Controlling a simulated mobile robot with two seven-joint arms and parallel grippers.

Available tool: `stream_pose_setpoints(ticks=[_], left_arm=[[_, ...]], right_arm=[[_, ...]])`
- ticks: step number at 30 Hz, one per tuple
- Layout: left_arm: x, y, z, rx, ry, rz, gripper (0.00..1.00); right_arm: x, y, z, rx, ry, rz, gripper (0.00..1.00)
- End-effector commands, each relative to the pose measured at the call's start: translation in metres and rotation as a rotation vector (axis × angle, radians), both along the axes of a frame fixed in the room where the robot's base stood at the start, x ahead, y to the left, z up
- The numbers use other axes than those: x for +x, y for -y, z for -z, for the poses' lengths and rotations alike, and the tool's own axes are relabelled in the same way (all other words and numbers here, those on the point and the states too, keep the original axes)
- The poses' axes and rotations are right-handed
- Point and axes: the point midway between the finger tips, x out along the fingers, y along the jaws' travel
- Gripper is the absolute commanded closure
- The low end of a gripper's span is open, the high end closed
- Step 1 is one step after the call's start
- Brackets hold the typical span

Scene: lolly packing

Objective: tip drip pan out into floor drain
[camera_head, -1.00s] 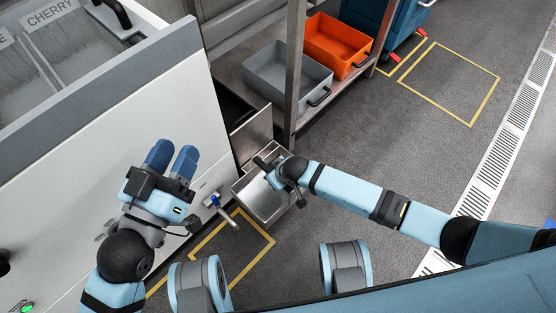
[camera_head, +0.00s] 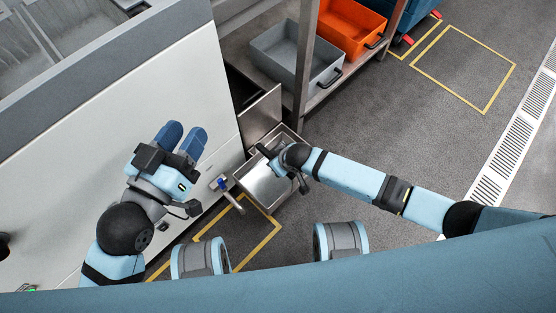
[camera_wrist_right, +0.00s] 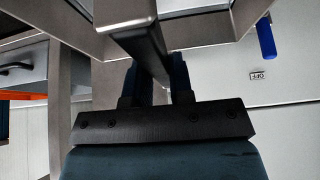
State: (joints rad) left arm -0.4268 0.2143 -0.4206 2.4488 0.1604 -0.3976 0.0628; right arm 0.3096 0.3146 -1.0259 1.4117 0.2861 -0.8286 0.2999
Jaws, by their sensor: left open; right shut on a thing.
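The steel drip pan (camera_head: 264,188) is in the middle of the head view, low beside the white machine front. My right gripper (camera_head: 276,160) reaches over it from the right and is shut on the pan. In the right wrist view the gripper's fingers (camera_wrist_right: 158,85) close on a grey metal bar of the pan (camera_wrist_right: 130,28). The grip itself is partly hidden by the hand in the head view. My left gripper (camera_head: 182,140) is open and empty in front of the machine. The floor drain (camera_head: 518,130) is a long pale slotted grate along the right side.
A valve with a blue handle (camera_head: 222,184) sits on the machine front beside the pan. A steel shelf post (camera_head: 306,65) stands behind it. Grey (camera_head: 297,60) and orange (camera_head: 350,25) bins rest on the shelf. Open grey floor (camera_head: 420,130) lies between shelf and drain.

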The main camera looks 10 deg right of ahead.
Motion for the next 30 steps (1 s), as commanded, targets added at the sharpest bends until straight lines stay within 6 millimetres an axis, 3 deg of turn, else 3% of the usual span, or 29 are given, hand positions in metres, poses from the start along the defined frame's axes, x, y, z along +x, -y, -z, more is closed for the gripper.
stream_pose_setpoints(ticks=[12, 21, 23, 30], left_arm=[[-0.001, 0.002, 0.035, 0.047, -0.090, 0.033, 0.57], [0.010, -0.004, 0.043, 0.128, 0.004, 0.031, 0.57], [0.009, -0.003, 0.034, 0.122, -0.007, 0.032, 0.57], [0.001, 0.002, 0.038, 0.075, -0.082, 0.038, 0.57]], right_arm=[[0.002, -0.001, 0.018, 0.005, 0.004, 0.000, 1.00], [0.001, -0.001, 0.040, 0.004, 0.003, -0.001, 1.00], [0.003, 0.002, 0.029, 0.021, -0.011, 0.001, 1.00], [0.008, 0.008, 0.019, 0.106, -0.079, 0.001, 1.00]])
